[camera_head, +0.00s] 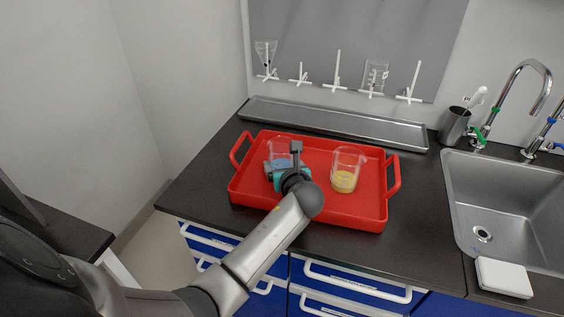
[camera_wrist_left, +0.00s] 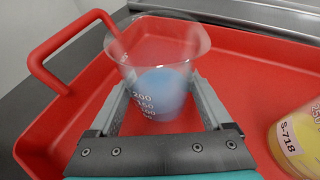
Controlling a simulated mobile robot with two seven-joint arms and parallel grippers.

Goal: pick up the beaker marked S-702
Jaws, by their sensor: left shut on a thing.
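A clear beaker with blue liquid (camera_wrist_left: 160,88) is between the fingers of my left gripper (camera_wrist_left: 160,108), which is shut on it. It also shows in the head view (camera_head: 279,150), partly hidden behind my gripper (camera_head: 285,166). White volume marks face the wrist camera; no S-number shows on this beaker. A second beaker with yellow liquid (camera_head: 346,172) stands on the right of the red tray. Its label reads S-718 in the wrist view (camera_wrist_left: 296,140). My right gripper is not in view.
The red tray (camera_head: 378,215) with two raised handles sits on the dark counter. A grey metal trough (camera_head: 340,122) lies behind it. A sink (camera_head: 510,200) with taps is at right, a dark cup (camera_head: 453,127) beside it. Glassware hangs on the pegboard (camera_head: 350,45).

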